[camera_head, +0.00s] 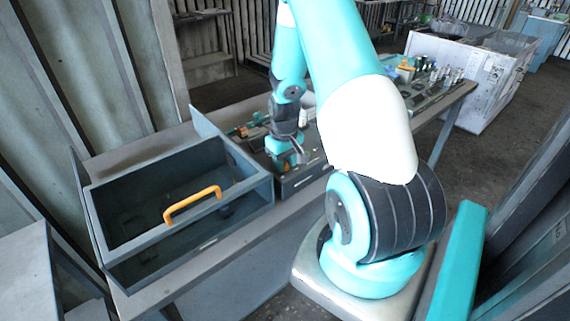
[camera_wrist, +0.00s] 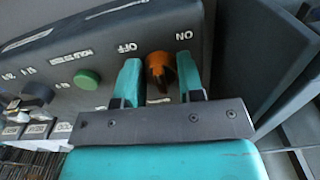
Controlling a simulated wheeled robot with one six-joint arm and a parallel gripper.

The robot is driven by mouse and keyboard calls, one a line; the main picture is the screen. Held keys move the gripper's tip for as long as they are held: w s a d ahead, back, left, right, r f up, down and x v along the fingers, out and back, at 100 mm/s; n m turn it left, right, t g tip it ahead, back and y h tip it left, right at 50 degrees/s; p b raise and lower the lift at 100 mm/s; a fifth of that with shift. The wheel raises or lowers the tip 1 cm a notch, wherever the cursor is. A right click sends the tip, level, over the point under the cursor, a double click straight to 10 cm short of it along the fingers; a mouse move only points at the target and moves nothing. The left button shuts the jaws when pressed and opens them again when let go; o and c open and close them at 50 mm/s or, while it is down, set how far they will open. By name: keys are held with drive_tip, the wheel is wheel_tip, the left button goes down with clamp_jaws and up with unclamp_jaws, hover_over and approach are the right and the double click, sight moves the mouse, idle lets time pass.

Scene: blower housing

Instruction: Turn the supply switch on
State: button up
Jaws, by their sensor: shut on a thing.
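The supply switch (camera_wrist: 158,70) is an orange-brown rotary knob on a dark grey panel (camera_wrist: 110,45), seen in the wrist view between the printed words OFF and ON. My gripper (camera_wrist: 158,80) has its two teal fingers on either side of the knob, shut on it. The knob's exact angle is partly hidden by the fingers.
A green button (camera_wrist: 87,79) and dark connectors (camera_wrist: 38,95) sit left of the switch. An open grey box with an orange handle (camera_head: 192,204) stands left on the bench (camera_head: 165,290). Small parts (camera_head: 445,77) lie at the bench's far right end.

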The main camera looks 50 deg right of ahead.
drive_tip(key=m+b, duration=0.1)
drive_tip(key=m, duration=0.3)
drive_tip(key=shift+w+a, duration=0.1)
drive_tip(key=shift+m, duration=2.1)
drive_tip(key=shift+b, duration=0.3)
drive_tip(key=o, duration=0.9)
drive_tip(key=shift+r, duration=0.15)
wheel_tip(320, 180, up, 17)
drive_tip(key=shift+r+b, duration=0.1)
drive_tip(key=shift+b, duration=1.15)
drive_tip(key=shift+a, duration=0.1)
